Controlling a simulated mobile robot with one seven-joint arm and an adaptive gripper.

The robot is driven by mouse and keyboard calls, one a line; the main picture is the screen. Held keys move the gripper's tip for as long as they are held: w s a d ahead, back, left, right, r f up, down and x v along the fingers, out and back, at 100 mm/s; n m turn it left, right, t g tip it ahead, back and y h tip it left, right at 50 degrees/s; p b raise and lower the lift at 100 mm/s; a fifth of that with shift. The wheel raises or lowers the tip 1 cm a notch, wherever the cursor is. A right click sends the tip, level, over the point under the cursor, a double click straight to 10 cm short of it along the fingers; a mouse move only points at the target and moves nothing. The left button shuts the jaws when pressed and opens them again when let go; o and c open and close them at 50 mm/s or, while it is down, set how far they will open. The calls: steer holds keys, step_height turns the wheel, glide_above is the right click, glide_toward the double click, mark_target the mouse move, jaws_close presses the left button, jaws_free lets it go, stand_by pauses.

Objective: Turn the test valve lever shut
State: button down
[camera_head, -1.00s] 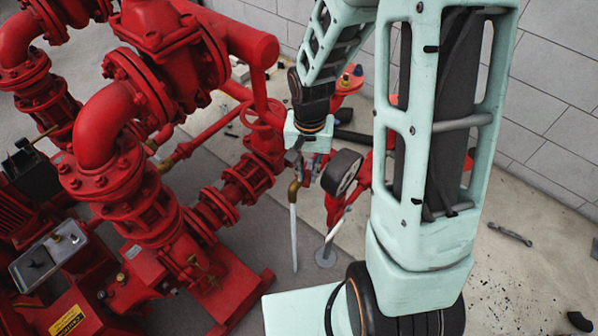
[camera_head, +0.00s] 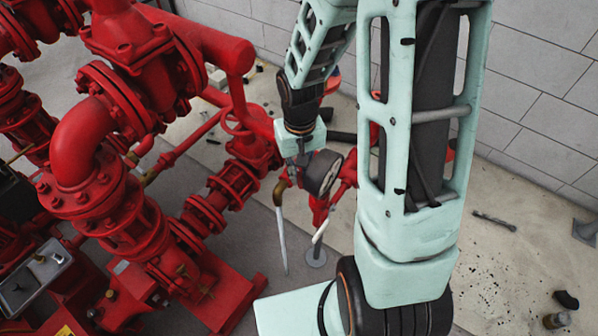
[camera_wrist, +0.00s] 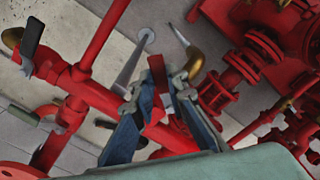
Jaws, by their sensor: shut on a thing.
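The test valve lever (camera_wrist: 157,68) shows in the wrist view as a short red handle with a dark end, standing between my fingers. My gripper (camera_wrist: 160,92) is shut on it, with one bluish finger on each side. The lever's lower part and valve body are partly hidden by the fingers. In the head view my gripper (camera_head: 300,165) points down beside a round gauge (camera_head: 322,172), among the red pipes. The lever cannot be made out there.
A brass elbow with a pale spout (camera_head: 282,240) hangs beside my gripper; it also shows in the wrist view (camera_wrist: 190,55). A thin post on a round foot (camera_head: 316,256) stands close by. Large red flanged pipes (camera_head: 85,150) fill the left.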

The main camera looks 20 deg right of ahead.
mark_target(300, 179)
steer(key=c, duration=1.9)
jaws_free()
steer(key=shift+r, duration=0.1)
step_height(300, 179, up, 12)
steer(key=shift+c, duration=0.4)
